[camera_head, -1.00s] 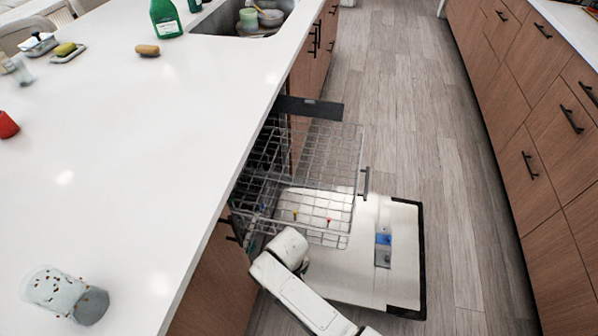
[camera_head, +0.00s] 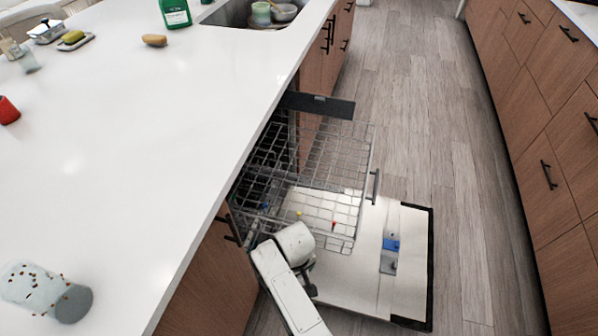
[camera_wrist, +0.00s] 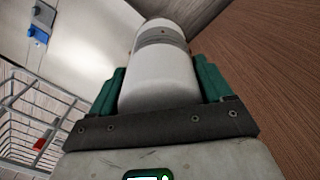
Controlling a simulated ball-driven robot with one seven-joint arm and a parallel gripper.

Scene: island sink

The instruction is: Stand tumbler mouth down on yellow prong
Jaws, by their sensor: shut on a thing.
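My gripper (camera_wrist: 160,85) has its green fingers on both sides of a smooth white cylinder with a grey band (camera_wrist: 160,62), which appears to be the tumbler. It is shut on this thing. Which end is the mouth cannot be told. In the head view my arm hangs beside the open dishwasher, and the held thing is mostly hidden behind it. The yellow prong (camera_head: 299,215) shows as a small yellow tip in the dishwasher's wire racks, just above my wrist in the picture. The held thing is apart from the prong.
A red prong (camera_head: 333,224) and a blue prong (camera_head: 265,206) flank the yellow one. The wire rack (camera_head: 335,160) is pulled out above the lowered dishwasher door (camera_head: 412,250). A speckled glass (camera_head: 38,287) lies on the white counter (camera_head: 130,170). Floor at right is clear.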

